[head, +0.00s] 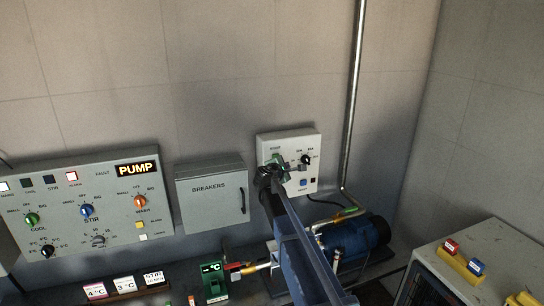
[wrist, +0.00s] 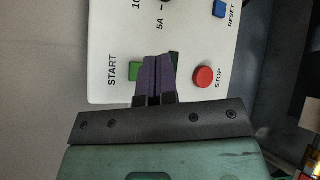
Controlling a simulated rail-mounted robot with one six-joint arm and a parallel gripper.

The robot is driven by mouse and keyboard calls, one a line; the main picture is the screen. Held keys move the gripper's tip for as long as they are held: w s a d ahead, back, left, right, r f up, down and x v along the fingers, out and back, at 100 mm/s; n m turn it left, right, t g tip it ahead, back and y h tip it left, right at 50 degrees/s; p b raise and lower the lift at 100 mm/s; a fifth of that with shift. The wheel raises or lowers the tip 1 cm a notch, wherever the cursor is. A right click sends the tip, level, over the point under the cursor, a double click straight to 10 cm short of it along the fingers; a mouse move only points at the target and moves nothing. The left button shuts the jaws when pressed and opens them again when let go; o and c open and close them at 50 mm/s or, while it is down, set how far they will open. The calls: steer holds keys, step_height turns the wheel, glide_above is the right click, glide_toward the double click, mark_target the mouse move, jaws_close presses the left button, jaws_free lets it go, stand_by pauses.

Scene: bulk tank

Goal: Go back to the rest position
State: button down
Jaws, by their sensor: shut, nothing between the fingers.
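My gripper (wrist: 153,80) is shut and empty, its purple fingertips together in the wrist view. It is in front of the white pump box, between the green START button (wrist: 134,71) and the red STOP button (wrist: 203,77). I cannot tell whether the fingertips touch the box. In the head view my arm reaches up to the white pump box (head: 314,142) on the wall, and my gripper (head: 277,163) covers part of its left side. The blue RESET button (wrist: 219,9) also shows on the box in the wrist view.
A control panel (head: 120,182) with a lit PUMP sign and a closed grey breaker box (head: 211,172) are on the wall to the left. A blue motor (head: 352,241) stands below the pump box, beside a vertical pipe (head: 355,95). A grey cabinet (head: 500,250) stands at right.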

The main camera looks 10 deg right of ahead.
steer(key=s+f+m+g+y+b, duration=0.2)
steer(key=s+f+m+g, duration=0.2)
steer(key=s, duration=1.2)
steer(key=s+f+m+g+y+b, duration=0.3)
steer(key=s+f+m, duration=0.5)
steer(key=s, duration=0.8)
steer(key=s+f+m+g+y+b, duration=0.3)
steer(key=s+f, duration=0.6)
steer(key=s, duration=0.6)
steer(key=shift+s+a+m+g, duration=0.25)
steer(key=shift+s+m+g, duration=0.15)
steer(key=shift+m+g, duration=1.05)
steer(key=shift+f, duration=0.1)
